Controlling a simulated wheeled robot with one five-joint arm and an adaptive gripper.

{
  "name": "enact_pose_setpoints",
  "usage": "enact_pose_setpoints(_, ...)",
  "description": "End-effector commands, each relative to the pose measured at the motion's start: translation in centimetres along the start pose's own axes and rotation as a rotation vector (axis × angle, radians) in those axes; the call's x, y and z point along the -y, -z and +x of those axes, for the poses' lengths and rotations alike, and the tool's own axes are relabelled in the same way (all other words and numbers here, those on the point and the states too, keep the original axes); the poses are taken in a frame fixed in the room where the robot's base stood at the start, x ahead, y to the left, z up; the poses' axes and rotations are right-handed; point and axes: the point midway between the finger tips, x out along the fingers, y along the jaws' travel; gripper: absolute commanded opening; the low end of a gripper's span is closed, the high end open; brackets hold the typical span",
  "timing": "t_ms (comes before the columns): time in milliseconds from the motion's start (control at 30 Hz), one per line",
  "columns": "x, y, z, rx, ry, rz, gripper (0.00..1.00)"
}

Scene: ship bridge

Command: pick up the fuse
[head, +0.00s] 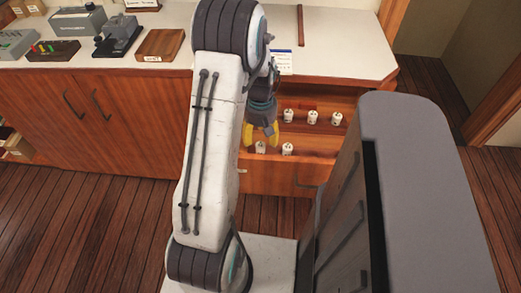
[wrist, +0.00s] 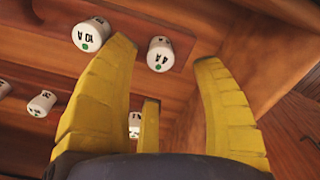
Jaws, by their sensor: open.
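Several white fuses with dark lettering stand in the open drawer. In the head view, one fuse (head: 288,115) is in the back row and another fuse (head: 287,148) is in the front row. My gripper (head: 262,138) is above the drawer at its left, with yellow fingers pointing down, open and empty. In the wrist view, a fuse marked 4 A (wrist: 160,55) shows between the open fingertips, apart from them. A fuse marked 10 A (wrist: 90,34) is left of the left finger. Another fuse (wrist: 134,120) is partly hidden by a finger.
The drawer (head: 270,180) is pulled out below a white counter (head: 340,58). The counter holds a wooden block (head: 160,45) and grey devices (head: 120,38) at the left. A wooden side wall (wrist: 262,60) rises right of the fuses in the wrist view. Plank floor (head: 90,215) is clear at left.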

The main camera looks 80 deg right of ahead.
Motion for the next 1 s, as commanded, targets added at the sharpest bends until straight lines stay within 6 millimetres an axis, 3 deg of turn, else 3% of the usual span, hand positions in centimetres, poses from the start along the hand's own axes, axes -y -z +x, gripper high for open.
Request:
enact_pose_setpoints(400, 0.1, 0.0, 4.5, 0.002, 0.002, 0.000, 0.60)
enact_pose_setpoints(767, 0.1, 0.1, 4.8, 0.000, 0.000, 0.000, 0.61)
enact_pose_setpoints(1000, 0.1, 0.1, 4.8, 0.000, 0.000, 0.000, 0.40)
